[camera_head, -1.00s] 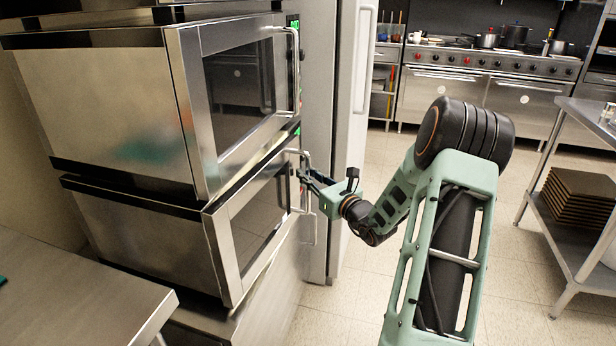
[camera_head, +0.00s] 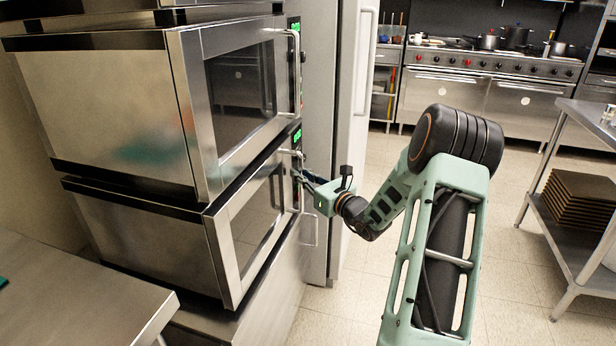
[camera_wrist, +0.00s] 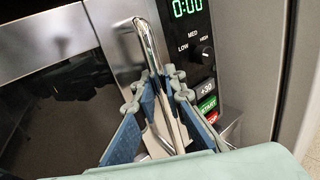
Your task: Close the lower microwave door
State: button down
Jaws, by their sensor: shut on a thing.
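The lower microwave (camera_head: 150,240) is a steel box under a matching upper one. Its door (camera_head: 258,215) has a dark window in a steel frame and looks flush or nearly flush with the front; I cannot tell if a small gap is left. The door's upright bar handle (camera_wrist: 149,42) is on its right edge. My gripper (camera_head: 300,178) is at this handle. In the wrist view, the blue-grey fingers of my gripper (camera_wrist: 158,78) are closed around the bar, partly hiding its lower part. The control panel (camera_wrist: 192,45) with a green 0:00 display is just right of the handle.
The upper microwave (camera_head: 110,110) sits directly above, its door shut. A tall fridge (camera_head: 345,120) stands close to the right of the microwaves. A steel table (camera_head: 75,290) is at the lower left, and a shelf cart (camera_head: 585,115) is at the right. The tiled floor between is clear.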

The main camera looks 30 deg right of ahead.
jog(key=shift+w+a+r+y, duration=0.15)
jog(key=shift+w+a+y, duration=0.15)
jog(key=shift+w+a, duration=0.15)
jog(key=c, duration=2.3)
grip_release()
jog(key=shift+w+a, duration=0.1)
jog(key=shift+o, duration=0.2)
jog(key=v, duration=1.2)
